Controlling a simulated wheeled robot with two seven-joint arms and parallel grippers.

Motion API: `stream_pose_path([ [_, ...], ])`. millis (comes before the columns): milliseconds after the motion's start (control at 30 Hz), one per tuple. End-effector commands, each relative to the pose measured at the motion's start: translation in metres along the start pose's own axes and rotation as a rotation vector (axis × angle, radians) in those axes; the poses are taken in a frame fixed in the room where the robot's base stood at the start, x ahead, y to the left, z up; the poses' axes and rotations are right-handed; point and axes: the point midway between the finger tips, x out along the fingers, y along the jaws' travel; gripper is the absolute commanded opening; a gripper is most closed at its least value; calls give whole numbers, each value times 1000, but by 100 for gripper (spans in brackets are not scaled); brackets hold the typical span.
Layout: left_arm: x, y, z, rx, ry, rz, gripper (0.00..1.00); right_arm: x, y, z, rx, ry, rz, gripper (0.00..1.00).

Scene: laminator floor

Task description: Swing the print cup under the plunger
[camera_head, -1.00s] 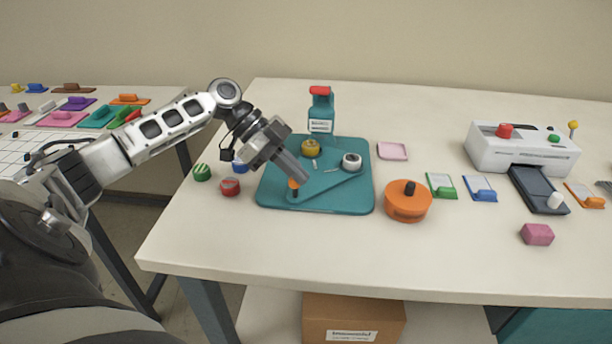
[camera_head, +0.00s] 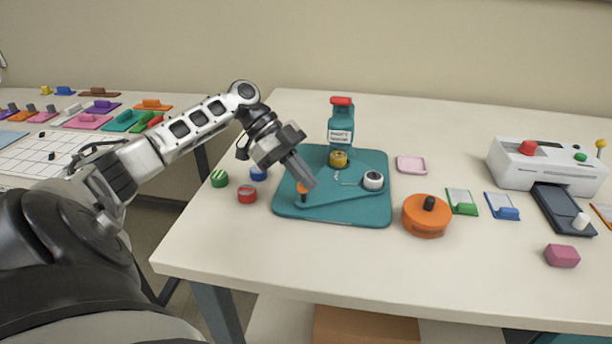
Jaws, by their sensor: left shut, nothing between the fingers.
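The press has a teal plunger head (camera_head: 341,122) with a red top at the back of a teal base plate (camera_head: 350,218). A yellow cup (camera_head: 339,159) sits just below the head in the picture, roughly in line with it. A white cup (camera_head: 373,180) sits to the right, at one end of a teal swinging piece (camera_head: 345,197). An orange and black handle (camera_head: 302,190) stands at its left end. My left gripper (camera_head: 309,182) is shut and empty, its tips against or just beside the handle; contact is unclear. My right gripper is out of view.
Red (camera_head: 247,195), green (camera_head: 219,178) and blue (camera_head: 258,173) round pieces stand left of the plate. An orange round box (camera_head: 426,216) and pink tray (camera_head: 411,165) are to its right. A white laminator (camera_head: 545,165) stands farther right.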

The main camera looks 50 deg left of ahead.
Motion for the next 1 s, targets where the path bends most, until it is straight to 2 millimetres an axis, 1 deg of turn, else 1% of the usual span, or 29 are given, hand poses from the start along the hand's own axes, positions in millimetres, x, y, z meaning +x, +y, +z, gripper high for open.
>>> stream_pose_path([
  [300, 0, 0, 0, 0, 0, 0, 0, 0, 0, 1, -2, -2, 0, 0],
  [400, 0, 0, -3, 1, 1, 1, 0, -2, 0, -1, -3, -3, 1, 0],
  [467, 1, 0, -9, 3, 1, 3, 0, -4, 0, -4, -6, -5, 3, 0],
  [533, 4, 1, -20, 5, 1, 6, 0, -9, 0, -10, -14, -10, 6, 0],
  [667, 13, 3, -50, 12, 4, 13, 0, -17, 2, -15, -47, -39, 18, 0],
  [700, 9, 0, -44, 8, -1, 5, 0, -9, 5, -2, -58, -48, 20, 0],
  [733, 2, -1, -40, 6, -2, 2, 0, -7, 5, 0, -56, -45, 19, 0],
  [900, -38, -4, -40, 8, 1, 3, 0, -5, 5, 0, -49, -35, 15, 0],
  [1000, -56, -5, -41, 8, 0, 5, 0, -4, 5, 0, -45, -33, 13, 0],
])
